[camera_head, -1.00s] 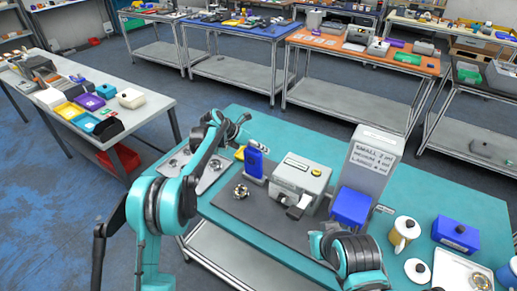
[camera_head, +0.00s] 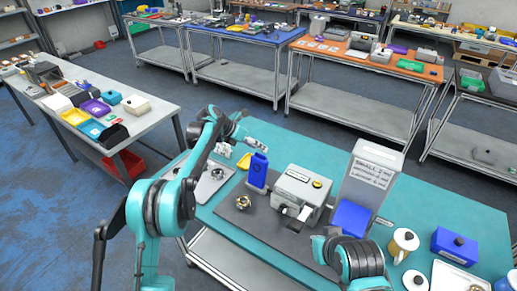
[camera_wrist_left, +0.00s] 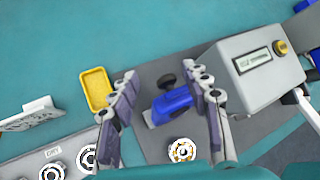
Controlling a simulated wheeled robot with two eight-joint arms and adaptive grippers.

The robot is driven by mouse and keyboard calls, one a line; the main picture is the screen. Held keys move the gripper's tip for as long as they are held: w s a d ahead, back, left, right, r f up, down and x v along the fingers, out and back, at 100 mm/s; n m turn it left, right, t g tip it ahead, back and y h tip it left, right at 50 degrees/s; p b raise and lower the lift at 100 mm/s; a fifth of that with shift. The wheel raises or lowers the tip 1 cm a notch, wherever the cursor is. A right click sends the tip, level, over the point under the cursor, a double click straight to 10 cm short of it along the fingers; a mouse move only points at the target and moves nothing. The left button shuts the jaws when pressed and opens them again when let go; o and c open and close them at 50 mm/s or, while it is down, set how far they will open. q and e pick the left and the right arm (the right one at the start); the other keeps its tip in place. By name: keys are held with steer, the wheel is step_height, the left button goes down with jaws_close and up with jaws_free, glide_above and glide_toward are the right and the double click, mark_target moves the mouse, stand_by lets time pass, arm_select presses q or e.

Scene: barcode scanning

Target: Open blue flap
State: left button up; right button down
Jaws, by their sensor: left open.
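A blue flap (camera_head: 350,217) hangs slanted at the foot of the tall grey box with printed size lines (camera_head: 372,175), on the teal table. My left gripper (camera_head: 254,143) is at the far side of the table, left of that box and well apart from the flap. In the left wrist view its two fingers (camera_wrist_left: 163,78) are spread and empty. A blue upright device with a dark knob (camera_wrist_left: 172,105) shows below and between them; whether they touch it I cannot tell. The flap is not clear in the wrist view.
A grey machine with a round knob (camera_head: 302,188) stands between the blue device and the tall box. A yellow tray (camera_wrist_left: 96,88) lies left of the fingers. A mug (camera_head: 403,243) and a blue box (camera_head: 455,245) stand at the right.

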arm_select(q)
steer(key=shift+w+a+r+p, duration=0.2)
steer(key=shift+r+p, duration=0.15)
steer(key=shift+r, duration=0.25)
steer(key=shift+w+a+r+p, duration=0.1)
steer(key=shift+a+r+p, duration=0.15)
steer(key=shift+r, duration=0.35)
steer(key=v, duration=1.2)
